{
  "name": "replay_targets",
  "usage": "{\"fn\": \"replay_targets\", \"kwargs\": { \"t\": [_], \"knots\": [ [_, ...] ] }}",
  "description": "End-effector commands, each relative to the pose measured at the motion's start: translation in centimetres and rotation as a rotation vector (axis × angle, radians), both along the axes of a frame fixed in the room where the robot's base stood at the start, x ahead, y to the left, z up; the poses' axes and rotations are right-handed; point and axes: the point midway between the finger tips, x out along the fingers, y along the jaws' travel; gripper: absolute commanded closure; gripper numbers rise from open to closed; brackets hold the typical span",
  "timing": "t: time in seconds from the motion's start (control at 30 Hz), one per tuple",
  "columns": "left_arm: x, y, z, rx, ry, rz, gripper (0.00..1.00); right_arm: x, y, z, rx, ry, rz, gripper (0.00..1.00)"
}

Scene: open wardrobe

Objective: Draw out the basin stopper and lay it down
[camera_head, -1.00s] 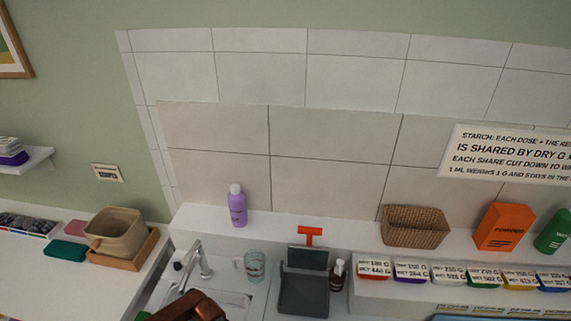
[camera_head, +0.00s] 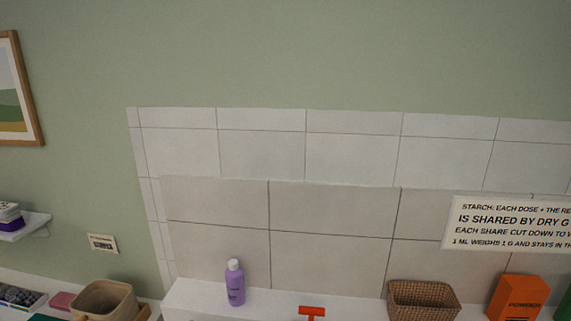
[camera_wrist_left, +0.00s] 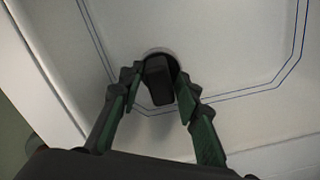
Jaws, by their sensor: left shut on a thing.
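The black stopper (camera_wrist_left: 160,88) is in the middle of the left wrist view, over a round drain ring (camera_wrist_left: 153,53) in the white basin floor (camera_wrist_left: 230,55). My left gripper (camera_wrist_left: 157,78) is shut on the stopper, with a dark green-padded finger on each side. I cannot tell whether the stopper still sits in the drain or is raised from it. The head view shows neither the basin nor either gripper.
In the head view, a purple bottle (camera_head: 235,285), an orange-handled tool (camera_head: 312,312), a wicker basket (camera_head: 423,300) and an orange box (camera_head: 517,298) stand along the bottom. A beige bin (camera_head: 103,300) is at lower left. Tiled wall lies behind.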

Motion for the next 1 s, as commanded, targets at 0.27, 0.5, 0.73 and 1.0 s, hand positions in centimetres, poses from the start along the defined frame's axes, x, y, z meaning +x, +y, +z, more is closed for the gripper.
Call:
{"fn": "replay_targets", "kwargs": {
  "t": [0.27,0.5,0.73,1.0],
  "knots": [
    [0.01,-0.02,0.01,-0.001,-0.001,-0.001,1.00,0.01,-0.16,0.01,-0.002,0.000,0.001,0.60],
    [0.02,-0.03,0.20,-0.001,-0.001,-0.002,1.00,0.02,-0.22,0.20,-0.002,0.000,0.001,0.60],
    [0.02,-0.02,0.56,-0.001,-0.001,-0.001,1.00,0.05,-0.22,0.51,-0.002,0.000,0.001,0.60],
    [0.02,0.00,0.94,0.000,0.000,0.000,1.00,0.07,-0.21,0.86,-0.002,-0.001,0.001,0.60]
  ]
}}
